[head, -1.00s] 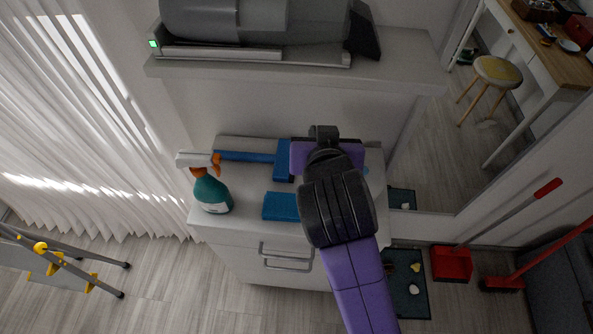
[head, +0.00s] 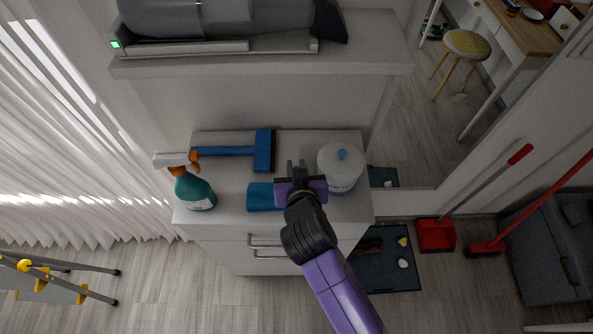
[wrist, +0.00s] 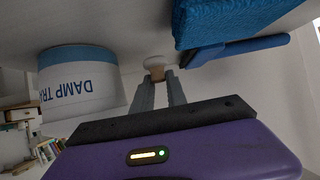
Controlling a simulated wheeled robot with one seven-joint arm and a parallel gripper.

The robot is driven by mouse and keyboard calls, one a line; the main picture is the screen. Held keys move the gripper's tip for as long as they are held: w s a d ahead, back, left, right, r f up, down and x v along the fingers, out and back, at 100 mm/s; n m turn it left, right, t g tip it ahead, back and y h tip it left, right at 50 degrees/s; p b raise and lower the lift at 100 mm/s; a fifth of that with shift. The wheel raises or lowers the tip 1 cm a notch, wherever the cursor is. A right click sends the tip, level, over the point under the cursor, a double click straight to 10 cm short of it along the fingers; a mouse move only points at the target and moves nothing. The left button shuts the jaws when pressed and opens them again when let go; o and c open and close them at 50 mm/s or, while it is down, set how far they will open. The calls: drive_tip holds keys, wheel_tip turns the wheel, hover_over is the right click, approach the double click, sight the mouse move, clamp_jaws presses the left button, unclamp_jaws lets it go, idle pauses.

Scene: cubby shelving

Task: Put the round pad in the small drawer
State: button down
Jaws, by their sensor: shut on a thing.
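The round pad (wrist: 154,62) shows in the wrist view as a small pale disc with a beige part below it, at the tips of my gripper (wrist: 158,77). The fingers are shut on it. In the head view my gripper (head: 296,170) is over the white cabinet top, between the blue cloth and the white tub; the pad cannot be made out there. The cabinet front (head: 230,253) has two bar handles, an upper one (head: 266,239) and a lower one (head: 270,255). I cannot tell for sure which belongs to the small drawer or whether it is open.
A spray bottle (head: 195,188), blue squeegee (head: 262,151), blue folded cloth (head: 262,197) and white tub (head: 341,166) stand or lie around my gripper. A shelf (head: 370,49) with a grey vacuum hangs above. A dark mat (head: 385,275) and red dustpan (head: 436,235) are at right.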

drive_tip(key=shift+f, duration=1.25)
drive_tip(key=shift+f, duration=0.2)
drive_tip(key=c, duration=1.3)
unclamp_jaws()
drive_tip(key=shift+c, duration=0.2)
drive_tip(key=shift+r, duration=0.1)
drive_tip(key=shift+r, duration=0.1)
drive_tip(key=b+v, duration=0.1)
drive_tip(key=v, duration=1.1)
